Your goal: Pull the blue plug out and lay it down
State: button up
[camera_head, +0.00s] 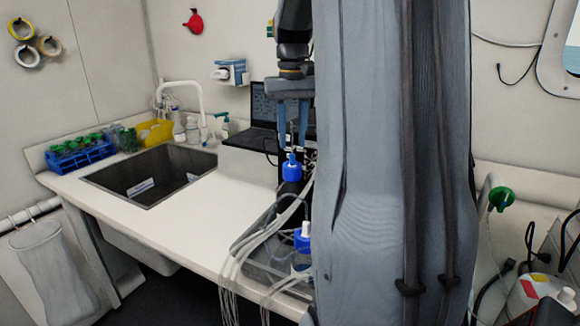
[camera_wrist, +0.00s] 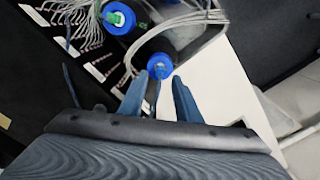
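My gripper (camera_head: 292,138) points down over the counter, its two blue fingers apart with nothing held between them. Just below its tips in the head view is a blue plug-like cap (camera_head: 292,168) on a dark bottle. In the wrist view a round blue cap (camera_wrist: 160,66) with a pale centre lies just beyond and between the open fingertips (camera_wrist: 158,82). I cannot tell whether the fingers touch it. A second blue cap (camera_head: 302,240) with a white top sits on a clear bottle nearer the front. A blue cap with a green centre (camera_wrist: 118,18) shows in the wrist view.
Pale tubes (camera_head: 240,262) hang around the bottles and over the counter's front edge. A laptop (camera_head: 262,112) stands behind. The sink (camera_head: 150,178) and blue tube rack (camera_head: 80,156) are at left. The white counter (camera_head: 190,225) between sink and tubes is clear.

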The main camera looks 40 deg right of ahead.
aim_at(292, 154)
jog(key=shift+f+b, duration=0.55)
jog(key=shift+f, duration=1.8)
jog(key=shift+p, duration=0.75)
grip_shut()
jog(key=shift+r, duration=0.15)
jog(key=shift+r+p, duration=2.85)
jog(key=shift+r, duration=0.05)
